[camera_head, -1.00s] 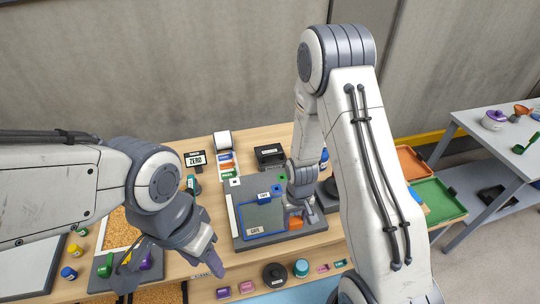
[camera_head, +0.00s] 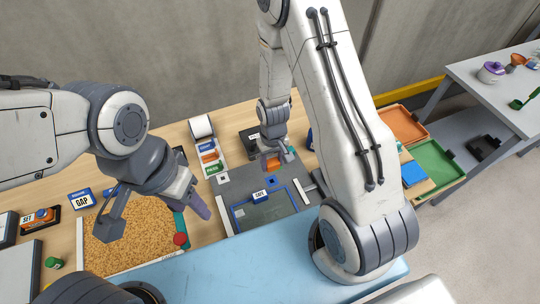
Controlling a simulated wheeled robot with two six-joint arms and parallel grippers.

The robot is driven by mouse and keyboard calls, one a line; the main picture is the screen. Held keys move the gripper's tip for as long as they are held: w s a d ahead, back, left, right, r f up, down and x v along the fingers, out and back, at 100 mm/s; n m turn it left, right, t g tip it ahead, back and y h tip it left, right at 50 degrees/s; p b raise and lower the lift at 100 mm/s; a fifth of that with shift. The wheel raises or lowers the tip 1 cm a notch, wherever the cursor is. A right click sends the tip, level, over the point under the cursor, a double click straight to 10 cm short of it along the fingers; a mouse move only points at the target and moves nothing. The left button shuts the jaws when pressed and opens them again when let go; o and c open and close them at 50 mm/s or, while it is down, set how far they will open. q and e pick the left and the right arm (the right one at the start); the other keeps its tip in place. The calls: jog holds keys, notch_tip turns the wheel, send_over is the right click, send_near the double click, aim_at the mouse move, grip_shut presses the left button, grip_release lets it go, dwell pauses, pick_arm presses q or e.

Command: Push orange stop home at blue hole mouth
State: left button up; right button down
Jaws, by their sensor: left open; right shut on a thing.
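A grey board (camera_head: 232,182) lies on the wooden table, with a dark panel (camera_head: 268,211) edged in blue and a small white-and-blue label (camera_head: 259,195). My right gripper (camera_head: 275,158) is over the board's far end, shut on an orange piece (camera_head: 272,165), taken to be the orange stop. The fingers partly cover it, and I cannot tell whether it touches the board.
A white rack (camera_head: 203,130) of coloured labels stands behind the board. Orange (camera_head: 402,125) and green (camera_head: 436,160) trays lie at right. A blue surface (camera_head: 230,260) runs along the front.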

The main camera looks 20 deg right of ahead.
jog(key=shift+w+a, duration=0.1)
jog(key=shift+f, duration=0.15)
notch_tip(320, 180, down, 2)
jog(key=shift+f+b, duration=0.25)
jog(key=shift+b, duration=0.95)
notch_tip(320, 180, down, 4)
jog(key=b, duration=0.3)
jog(key=shift+r, duration=0.15)
jog(key=shift+s+f, duration=0.2)
jog(key=shift+f, duration=0.1)
jog(key=shift+f, duration=0.25)
jog(key=shift+f, duration=0.35)
